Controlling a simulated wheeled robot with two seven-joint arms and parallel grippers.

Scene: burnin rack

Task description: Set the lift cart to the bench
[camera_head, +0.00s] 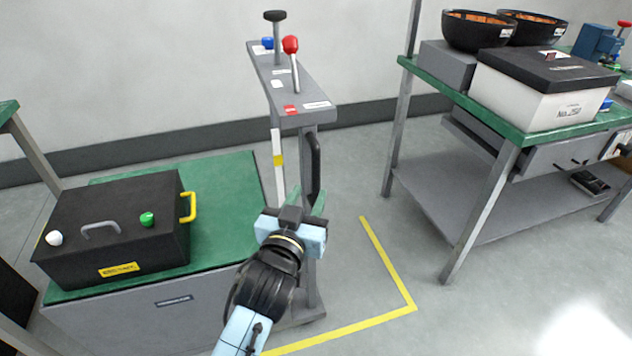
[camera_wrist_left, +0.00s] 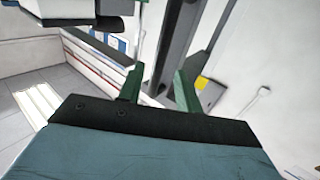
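The lift cart has a green platform (camera_head: 235,190) low at the left and a grey column topped by a sloped control panel (camera_head: 285,88). The panel carries a red-knobbed lever (camera_head: 292,55), a black-knobbed lever (camera_head: 275,30) and a blue knob (camera_head: 267,43). A dark upright handle (camera_head: 315,168) is on the column's right side. The green-topped bench (camera_head: 505,125) stands apart at the right. My left gripper (camera_head: 297,203) is in front of the column, just below the handle. Its green fingers are spread in the left wrist view (camera_wrist_left: 158,85); contact cannot be told. My right gripper is not in view.
A black case (camera_head: 115,235) with a yellow side handle rests on the platform. A yellow line (camera_head: 385,262) marks a floor corner between cart and bench, with clear floor around it. The bench top holds a white box (camera_head: 530,92) and black bowls (camera_head: 478,30).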

